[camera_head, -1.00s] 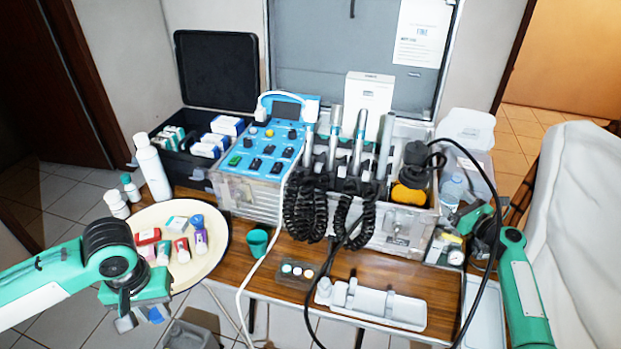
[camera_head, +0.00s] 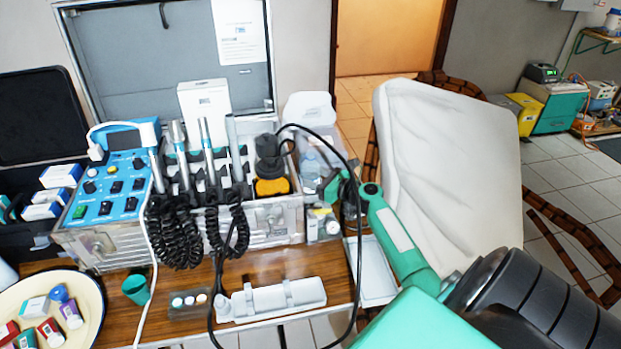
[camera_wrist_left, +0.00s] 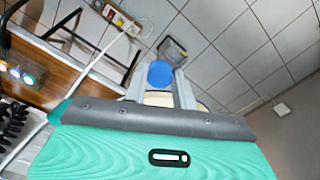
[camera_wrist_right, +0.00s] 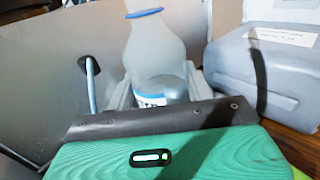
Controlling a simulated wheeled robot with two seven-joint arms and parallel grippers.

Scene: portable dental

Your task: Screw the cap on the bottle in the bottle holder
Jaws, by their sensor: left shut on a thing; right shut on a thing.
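A clear bottle with a blue ring at its open neck (camera_wrist_right: 147,45) stands between the fingers of my right gripper (camera_wrist_right: 160,90) in the right wrist view. That gripper is shut on the bottle. In the head view the pale bottle (camera_head: 310,166) is small, in the clear bin right of the equipment case, with my right gripper (camera_head: 331,188) at its right side. A round blue cap (camera_wrist_left: 160,73) is between the fingertips of my left gripper (camera_wrist_left: 160,88), which is shut on it over the floor. The left gripper is outside the head view. The bottle's base is hidden.
The equipment case (camera_head: 275,222) with corded handpieces stands left of the bottle. A black cable (camera_head: 357,250) loops near my right arm. A white tray (camera_head: 280,298) lies at the table front. A round cream tray (camera_head: 92,325) holds small boxes. A pale chair (camera_head: 440,170) stands at right.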

